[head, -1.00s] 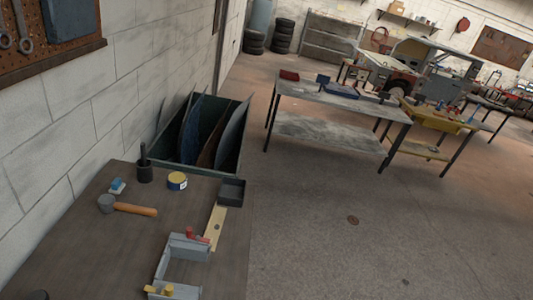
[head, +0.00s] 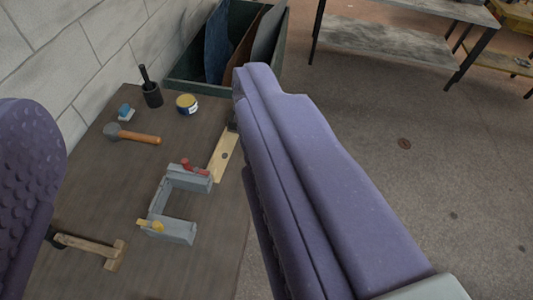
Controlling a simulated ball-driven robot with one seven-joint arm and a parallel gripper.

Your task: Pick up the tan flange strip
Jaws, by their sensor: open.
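The tan flange strip (head: 222,157) lies on the brown bench top, a flat pale strip with a dark round mark. Its near end meets the grey U-shaped frame (head: 160,196), which has a red clamp (head: 190,167) and a yellow clamp (head: 150,225) on it. My gripper (head: 145,98) is open, with purple padded fingers at the left edge and right of centre. The strip shows between them, close to the right finger and above the bench surface I cannot tell how far.
A green bin (head: 208,86) stands behind; a block wall is left.

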